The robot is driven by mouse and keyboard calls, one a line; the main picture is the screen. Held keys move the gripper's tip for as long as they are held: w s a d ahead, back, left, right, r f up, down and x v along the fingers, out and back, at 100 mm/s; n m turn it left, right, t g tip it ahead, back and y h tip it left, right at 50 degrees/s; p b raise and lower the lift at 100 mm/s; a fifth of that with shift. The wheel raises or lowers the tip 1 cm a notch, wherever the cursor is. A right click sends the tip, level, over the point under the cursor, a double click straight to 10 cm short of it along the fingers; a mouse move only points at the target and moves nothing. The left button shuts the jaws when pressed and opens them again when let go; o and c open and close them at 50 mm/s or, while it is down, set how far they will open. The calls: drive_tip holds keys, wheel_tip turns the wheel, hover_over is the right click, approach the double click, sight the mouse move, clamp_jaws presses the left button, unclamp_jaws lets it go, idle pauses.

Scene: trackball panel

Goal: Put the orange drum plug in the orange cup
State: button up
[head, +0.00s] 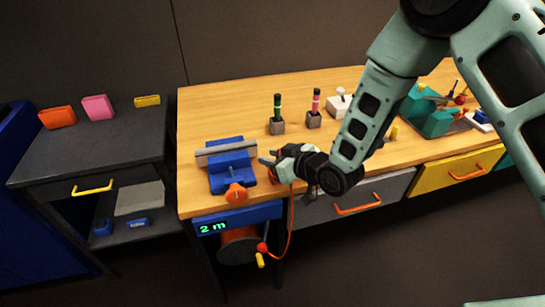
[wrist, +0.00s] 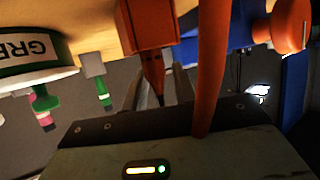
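My gripper (head: 268,162) is over the wooden bench, just right of the blue vise. In the wrist view an orange plug (wrist: 148,28) sits between the two grey fingers (wrist: 160,90), which look closed on its narrow tail. An orange cable (wrist: 211,65) passes close in front of the wrist camera. In the head view the cable (head: 291,225) hangs from my gripper to the orange drum (head: 238,248) under the bench. The plug is mostly hidden there. An orange container, apparently the orange cup (head: 57,118), stands on the dark cabinet at the far left.
Green (head: 277,115) and pink (head: 315,108) handled tools stand behind. A gap separates cabinet and bench.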

drive_tip(key=shift+r, duration=0.1)
drive_tip(key=shift+r, duration=0.2)
drive_tip(key=s+d+r+g+h, duration=0.3)
drive_tip(key=s+d+r, duration=0.1)
drive_tip(key=s, duration=0.6)
drive_tip(key=s+d+r+m+g+h+b, duration=0.1)
drive_tip(key=s+d+r+g+h, duration=0.2)
drive_tip(key=s, duration=0.7)
drive_tip(key=s+d+r+g+h, duration=0.3)
drive_tip(key=s+d+r, duration=0.3)
drive_tip(key=s, duration=0.5)
drive_tip(key=shift+d+m+b, duration=0.3)
drive_tip(key=shift+d+b, duration=0.1)
drive_tip(key=shift+d, duration=0.25)
drive_tip(key=shift+w+r+p, duration=0.1)
drive_tip(key=shift+r+p, duration=0.75)
drive_tip(key=shift+r, duration=0.1)
